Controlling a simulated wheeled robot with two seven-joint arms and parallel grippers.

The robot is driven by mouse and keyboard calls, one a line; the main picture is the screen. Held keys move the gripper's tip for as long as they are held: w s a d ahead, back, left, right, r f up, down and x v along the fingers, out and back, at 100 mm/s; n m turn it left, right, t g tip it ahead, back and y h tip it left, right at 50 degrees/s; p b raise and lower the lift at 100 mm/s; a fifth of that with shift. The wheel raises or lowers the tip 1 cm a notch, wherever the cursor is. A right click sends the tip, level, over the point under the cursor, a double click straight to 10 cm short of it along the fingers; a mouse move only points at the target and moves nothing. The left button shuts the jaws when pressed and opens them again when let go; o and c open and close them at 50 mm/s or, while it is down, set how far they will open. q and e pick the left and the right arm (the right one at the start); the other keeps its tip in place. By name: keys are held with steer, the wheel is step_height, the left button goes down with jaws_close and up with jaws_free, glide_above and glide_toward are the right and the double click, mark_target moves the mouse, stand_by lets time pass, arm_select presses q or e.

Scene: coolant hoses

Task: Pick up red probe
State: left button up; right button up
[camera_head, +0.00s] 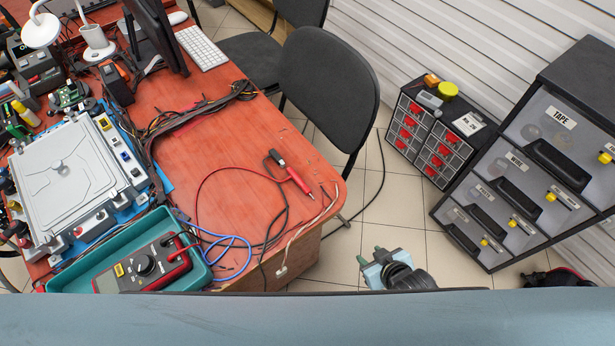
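The red probe (299,181) lies on the orange-red table (240,125) near its right edge, with a red lead curving off to the left. A black probe (277,158) lies close by, at its upper end. My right gripper (372,257) is beyond the table's right edge, below and right of the red probe and apart from it. Its two green-tipped fingers show a gap with nothing between them. My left gripper is not in view.
A teal tray (161,217) with a red multimeter (150,262) stands at the table's front. Blue, black and white wires (222,240) lie around the probe. A grey chair (328,85) stands behind the right edge. Drawer cabinets (530,165) stand at the right.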

steer(key=w+a+r+n+t+y, duration=0.1)
steer(key=w+a+r, duration=0.15)
steer(key=r, duration=0.25)
steer(key=w+a+r+t+y, duration=0.1)
steer(key=a+r, duration=0.2)
steer(key=r, duration=0.3)
steer(key=n+y, duration=0.1)
steer(key=y, duration=0.1)
glide_toward(302, 183)
steer(key=shift+w+a+f+t+b, duration=0.3)
steer(key=shift+w+a+f+b, duration=0.5)
steer(key=shift+a+f, duration=0.2)
steer(key=b+x, duration=0.1)
steer(key=x, duration=0.3)
steer(key=shift+w+d+f, duration=0.1)
steer(key=shift+w+d, duration=0.05)
steer(key=shift+w, duration=0.1)
steer(key=shift+w+a+f, duration=0.15)
steer(key=shift+w+a, duration=0.05)
steer(key=shift+w, duration=0.05)
steer(key=c, duration=0.7)
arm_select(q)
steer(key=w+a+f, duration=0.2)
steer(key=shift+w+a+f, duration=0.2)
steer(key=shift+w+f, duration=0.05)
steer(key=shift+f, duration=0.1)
arm_select(e)
jaws_close()
